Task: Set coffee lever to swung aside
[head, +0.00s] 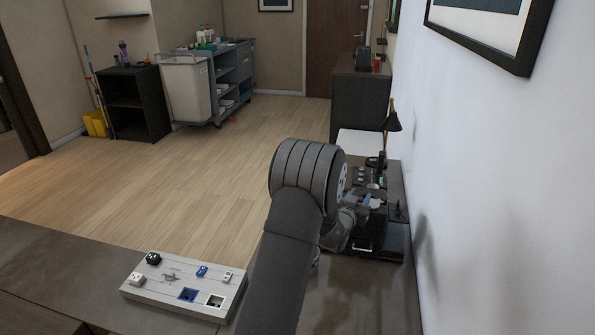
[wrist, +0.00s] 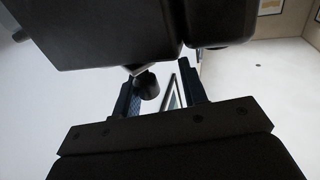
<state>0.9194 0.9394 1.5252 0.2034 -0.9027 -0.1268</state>
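The coffee machine shows in the head view as a black body (head: 392,243) on the counter by the wall, partly hidden by my arm. In the wrist view, a large dark body (wrist: 110,30) fills the top. The coffee lever (wrist: 147,86), a dark rounded knob on a short pale stem, points down from beside that body. My gripper (wrist: 160,93) has its two blue-dark fingers apart, with the knob between them in the picture, close to the left finger. I cannot tell whether they touch. In the head view my gripper (head: 372,201) is small and partly covered by my wrist.
A white panel with sockets and switches (head: 185,286) lies on the counter at the lower left. A dark lamp (head: 392,121) stands behind the machine. The white wall (head: 490,200) runs close along the right. Small items (head: 361,175) stand behind my gripper.

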